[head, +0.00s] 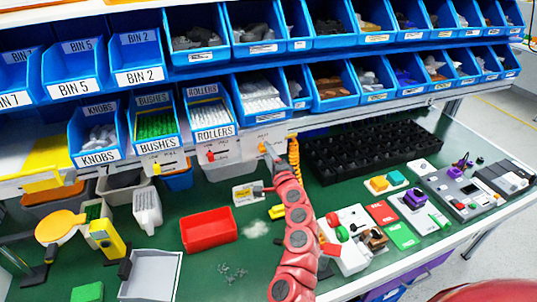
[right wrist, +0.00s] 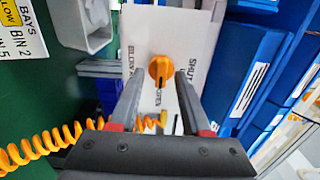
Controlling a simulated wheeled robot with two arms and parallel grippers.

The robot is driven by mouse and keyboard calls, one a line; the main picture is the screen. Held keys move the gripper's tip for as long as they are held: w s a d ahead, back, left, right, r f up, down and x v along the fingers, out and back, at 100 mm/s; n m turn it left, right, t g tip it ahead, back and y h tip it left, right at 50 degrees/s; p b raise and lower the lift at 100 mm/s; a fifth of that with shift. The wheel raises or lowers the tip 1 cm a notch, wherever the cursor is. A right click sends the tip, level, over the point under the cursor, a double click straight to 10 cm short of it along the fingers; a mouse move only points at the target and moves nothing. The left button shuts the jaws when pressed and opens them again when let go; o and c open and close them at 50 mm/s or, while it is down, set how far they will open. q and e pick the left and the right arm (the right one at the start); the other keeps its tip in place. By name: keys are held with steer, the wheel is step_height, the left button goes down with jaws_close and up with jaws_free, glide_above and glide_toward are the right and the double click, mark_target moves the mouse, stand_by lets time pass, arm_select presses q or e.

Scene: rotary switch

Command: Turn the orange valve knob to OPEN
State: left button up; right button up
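The orange valve knob (right wrist: 161,70) sits on a white panel (right wrist: 172,28) in the right wrist view. Its dark mark points down in that picture, toward the lettering OPEN. The word SHUT is to the knob's right. My right gripper (right wrist: 160,84) is open, with one finger on each side of the knob's lower part. I cannot tell whether the fingers touch it. In the head view my red right arm (head: 294,238) reaches up to the panel below the bins, where a bit of orange (head: 264,148) shows. My left gripper is not in view.
A coiled yellow hose (right wrist: 30,148) hangs beside the gripper and also shows in the head view (head: 295,158). Blue bins (head: 260,98) line the shelf above. A red tray (head: 208,230) and a black grid tray (head: 375,150) are on the green bench.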

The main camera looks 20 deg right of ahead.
steer(key=shift+s, duration=0.1)
steer(key=s+b, duration=0.1)
steer(key=s, duration=1.6)
steer(key=shift+d, duration=0.35)
